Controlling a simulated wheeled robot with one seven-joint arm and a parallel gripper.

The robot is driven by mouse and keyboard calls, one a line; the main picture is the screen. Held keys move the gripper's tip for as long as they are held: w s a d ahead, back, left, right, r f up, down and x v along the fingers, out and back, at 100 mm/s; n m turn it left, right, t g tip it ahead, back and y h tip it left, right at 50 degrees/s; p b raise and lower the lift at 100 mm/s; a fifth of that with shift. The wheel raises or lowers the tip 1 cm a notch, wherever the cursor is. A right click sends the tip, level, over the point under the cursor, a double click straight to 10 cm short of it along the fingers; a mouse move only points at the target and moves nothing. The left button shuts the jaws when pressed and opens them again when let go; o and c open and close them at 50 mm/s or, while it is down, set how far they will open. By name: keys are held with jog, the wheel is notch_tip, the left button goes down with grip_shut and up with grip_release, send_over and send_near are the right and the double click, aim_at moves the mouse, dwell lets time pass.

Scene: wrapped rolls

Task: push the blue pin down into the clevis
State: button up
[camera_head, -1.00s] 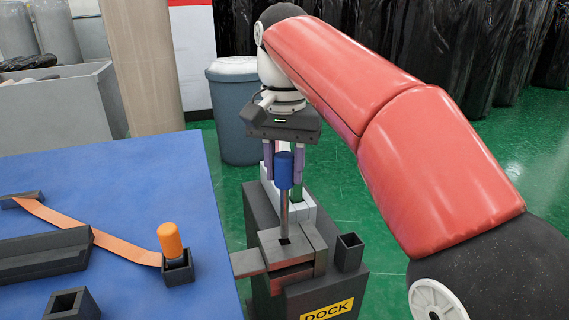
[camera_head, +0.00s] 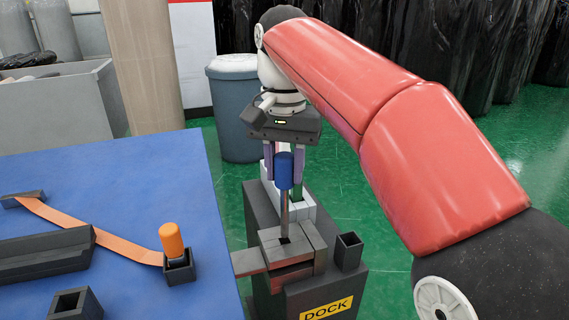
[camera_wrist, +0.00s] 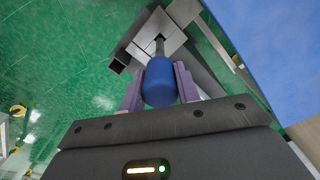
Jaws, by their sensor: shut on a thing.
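The blue pin (camera_head: 284,171) stands upright, with a blue handle on top and a thin metal shaft below. My gripper (camera_head: 283,182) is shut on the blue handle, its purple fingers on either side; the wrist view also shows the handle (camera_wrist: 160,83) between them. The grey clevis (camera_head: 289,236) is below on the dark dock stand. The shaft's lower end meets the square dark opening in the clevis top. How deep it sits inside is hidden. A good length of shaft shows between handle and clevis.
The dark dock stand (camera_head: 336,288) carries a yellow DOCK label and a small open square socket (camera_head: 348,251) right of the clevis. The blue table (camera_head: 120,195) at left holds an orange-topped pin (camera_head: 172,241) in a black socket, tied to an orange strap. A grey bin (camera_head: 236,112) stands behind.

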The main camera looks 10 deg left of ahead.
jog(key=b, duration=0.6)
send_over(285, 236)
jog(key=shift+w+a+f, duration=0.1)
jog(key=shift+w+f, duration=0.1)
jog(key=shift+f, duration=2.1)
jog(key=shift+w+f, duration=0.15)
jog(key=shift+f, duration=2.1)
jog(key=o, duration=1.2)
notch_tip(285, 236, up, 8)
jog(key=p, duration=0.3)
jog(key=shift+f, duration=0.1)
jog(key=s+d+f+t, duration=0.1)
jog(key=s+d+f, duration=0.2)
jog(key=d, duration=0.4)
jog(key=s+d+f+t, duration=0.2)
jog(key=d+f, duration=0.1)
jog(key=d, duration=0.3)
jog(key=s+d+f+t, duration=0.1)
jog(key=s+d+f, duration=0.2)
jog(key=d, duration=0.4)
jog(key=shift+t, duration=0.8)
jog(key=s+d+f, duration=0.2)
jog(key=f, duration=0.1)
jog(key=s+d+f, duration=0.2)
jog(key=f, duration=0.1)
jog(key=s+d+f, duration=0.2)
jog(key=f, duration=0.1)
jog(key=shift+s, duration=0.35)
